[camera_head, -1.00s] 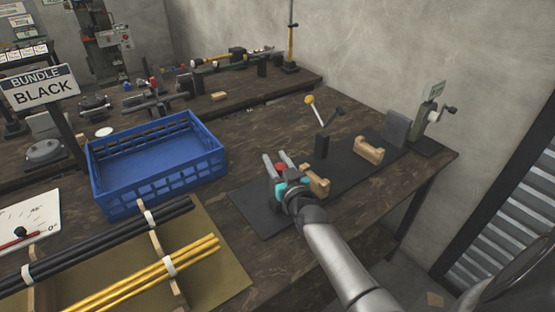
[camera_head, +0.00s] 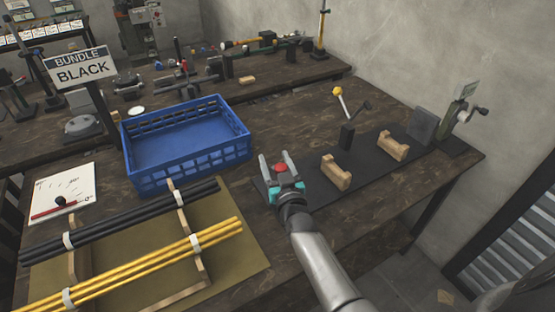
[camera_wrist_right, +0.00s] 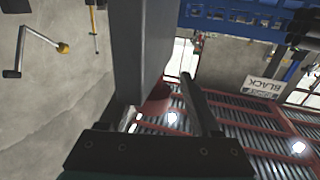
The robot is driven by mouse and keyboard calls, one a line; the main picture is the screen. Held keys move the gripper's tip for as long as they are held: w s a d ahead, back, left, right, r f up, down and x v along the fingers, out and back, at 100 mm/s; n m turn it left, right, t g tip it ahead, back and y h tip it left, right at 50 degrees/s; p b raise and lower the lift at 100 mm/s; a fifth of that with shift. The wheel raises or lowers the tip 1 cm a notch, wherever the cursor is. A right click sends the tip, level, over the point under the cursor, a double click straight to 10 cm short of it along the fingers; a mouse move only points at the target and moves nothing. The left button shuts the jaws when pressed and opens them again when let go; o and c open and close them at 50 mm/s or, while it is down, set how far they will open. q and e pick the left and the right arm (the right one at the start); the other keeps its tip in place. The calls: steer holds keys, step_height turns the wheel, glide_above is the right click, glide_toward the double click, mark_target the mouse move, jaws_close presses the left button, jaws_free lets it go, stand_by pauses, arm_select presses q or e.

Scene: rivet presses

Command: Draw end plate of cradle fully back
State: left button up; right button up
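The cradle stands on a dark mat (camera_head: 320,192), with two notched wooden blocks (camera_head: 336,173) and (camera_head: 393,146) in a row. A red knob (camera_head: 281,168) is near the mat's left end, between the fingers of my right gripper (camera_head: 278,164). The fingers stand apart with a visible gap beside the knob. The slab hides part of one finger. My left gripper is out of view.
A grey upright plate (camera_head: 423,125) and a crank stand (camera_head: 459,112) are at the mat's right end. A yellow-knobbed lever (camera_head: 339,92) stands behind the blocks. A blue crate (camera_head: 187,170) and a rack of black and yellow rods (camera_head: 170,248) lie left.

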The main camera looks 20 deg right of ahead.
steer(key=shift+o, duration=0.4)
steer(key=shift+d, duration=0.15)
steer(key=shift+s, duration=0.25)
steer(key=s+a+p, duration=0.2)
steer(key=s, duration=1.2)
steer(key=shift+s+a, duration=0.3)
steer(key=shift+a, duration=0.1)
